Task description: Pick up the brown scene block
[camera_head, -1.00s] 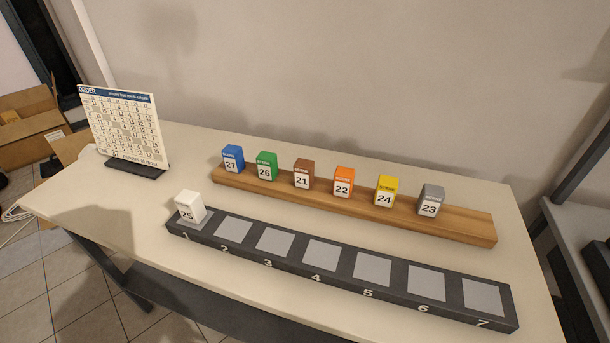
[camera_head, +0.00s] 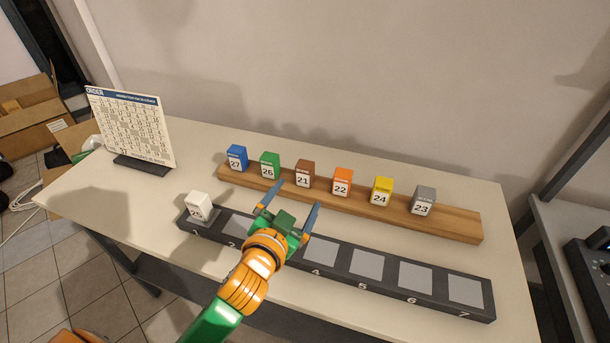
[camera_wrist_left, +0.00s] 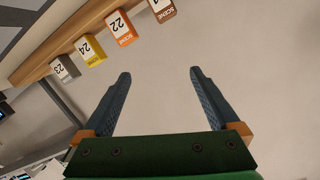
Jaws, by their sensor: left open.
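The brown scene block (camera_head: 304,173), numbered 21, stands on the wooden rail (camera_head: 447,224) between the green block and the orange block. In the left wrist view the brown block (camera_wrist_left: 161,10) is at the top edge, partly cut off. My left gripper (camera_head: 293,197) is open and empty, with its two blue-grey fingers pointing toward the rail. It is in front of the brown block, apart from it, above the dark numbered strip (camera_head: 318,240). In the left wrist view the fingers (camera_wrist_left: 158,82) are spread with nothing between them. My right gripper is not in view.
On the rail also stand blue 27 (camera_head: 237,158), green 26 (camera_head: 270,165), orange 22 (camera_head: 342,181), yellow 24 (camera_head: 381,191) and grey 23 (camera_head: 423,201) blocks. A white block (camera_head: 200,206) sits on slot 1. An order board (camera_head: 132,128) stands at the left.

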